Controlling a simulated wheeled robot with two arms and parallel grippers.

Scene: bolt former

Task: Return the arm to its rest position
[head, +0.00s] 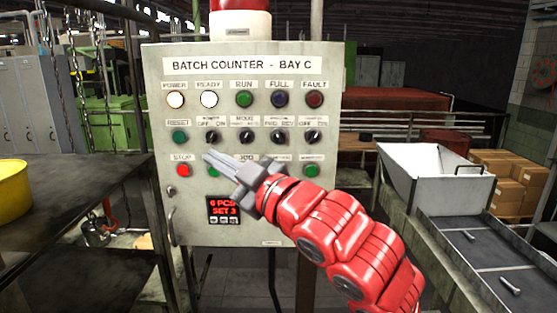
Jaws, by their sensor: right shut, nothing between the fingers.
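My right gripper (216,163) is shut and empty. Its red arm comes in from the lower right, and the fingers point up and left in front of the panel. The batch counter panel (325,100) is a grey cabinet labelled "BATCH COUNTER - BAY C". The POWER (175,99) and READY (208,99) lamps look white and lit. A red STOP button (183,170) lies left of my fingertips. Whether the fingers touch the panel cannot be told. The gripper hides part of the lower button row. A red display (223,208) reads "0 PCS SET 3". My left gripper is not in view.
A dark table (75,210) with a yellow container (12,190) stands at left. At right, a white hopper (432,180) sits by a metal chute (470,250) with bolts (510,286) in it. Cardboard boxes (505,175) stand behind. Chains (103,90) hang at upper left.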

